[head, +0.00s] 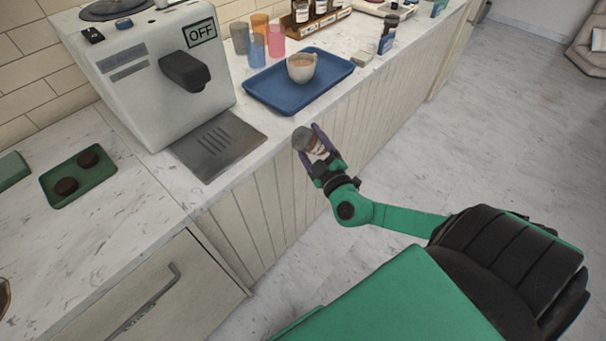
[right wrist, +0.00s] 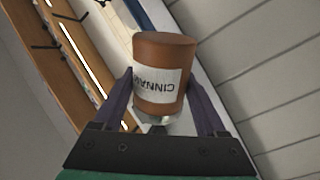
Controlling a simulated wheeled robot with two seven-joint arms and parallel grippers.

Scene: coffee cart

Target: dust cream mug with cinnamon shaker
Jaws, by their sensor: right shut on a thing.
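The cream mug (head: 301,67) stands upright on the blue tray (head: 276,103) on the counter, with a light brown drink in it. My right gripper (head: 313,143) is shut on the cinnamon shaker (head: 303,138) and holds it in front of the counter edge, apart from the mug and nearer to me. In the right wrist view the shaker (right wrist: 163,72) is brown with a white label, partly reading "CINNA", between the two purple fingers. Its underside and one end are hidden there. My left gripper is not in view.
A coffee machine (head: 150,70) marked OFF stands left of the tray. Several coloured cups (head: 257,40) and a wooden rack (head: 318,22) are behind the tray. A dark jar (head: 389,35) stands right of it. A green tray (head: 78,178) with two dark round things lies at the left.

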